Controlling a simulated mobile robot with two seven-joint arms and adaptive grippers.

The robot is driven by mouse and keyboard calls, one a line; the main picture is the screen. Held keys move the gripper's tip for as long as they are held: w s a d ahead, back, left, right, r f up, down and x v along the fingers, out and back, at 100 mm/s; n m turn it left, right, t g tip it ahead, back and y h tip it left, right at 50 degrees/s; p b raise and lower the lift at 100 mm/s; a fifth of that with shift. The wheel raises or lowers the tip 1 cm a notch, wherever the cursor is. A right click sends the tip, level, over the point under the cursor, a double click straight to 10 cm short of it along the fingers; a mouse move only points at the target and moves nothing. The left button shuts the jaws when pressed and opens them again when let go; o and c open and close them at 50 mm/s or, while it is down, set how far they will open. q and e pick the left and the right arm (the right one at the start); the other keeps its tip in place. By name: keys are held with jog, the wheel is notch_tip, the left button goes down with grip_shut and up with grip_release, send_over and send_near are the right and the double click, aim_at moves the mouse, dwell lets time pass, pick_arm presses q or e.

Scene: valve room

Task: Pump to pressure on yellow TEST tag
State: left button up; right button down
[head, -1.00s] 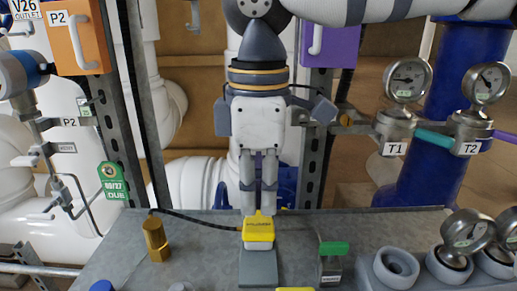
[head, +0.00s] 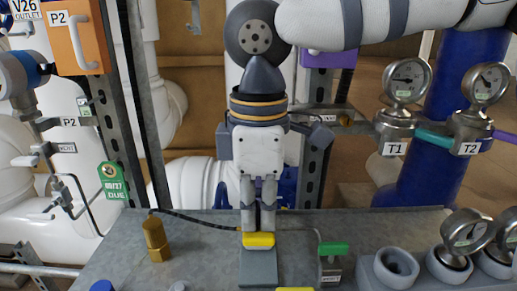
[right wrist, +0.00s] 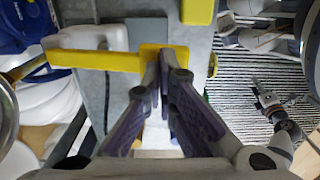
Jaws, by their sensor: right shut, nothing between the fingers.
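My right gripper (head: 258,228) points straight down with its fingers together, empty, right at the yellow pump piece (head: 258,240) on the bench. The fingers cover the upper part of this piece, and I cannot tell how firmly they touch it. In the right wrist view the shut fingertips (right wrist: 165,55) lie over a yellow bar (right wrist: 95,60). Gauges T1 (head: 408,80) and T2 (head: 486,83) stand at the right; their readings are too small to tell. I cannot make out a yellow TEST tag. My left gripper is not in view.
A green-handled valve (head: 333,249) stands right of the pump piece, a brass fitting (head: 156,240) left of it. Grey round sockets (head: 396,267) and another gauge (head: 465,231) are at the bench's right. A metal upright (head: 317,150) stands behind my arm.

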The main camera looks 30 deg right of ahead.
jog(key=shift+f, duration=0.35)
jog(key=shift+r, duration=2.55)
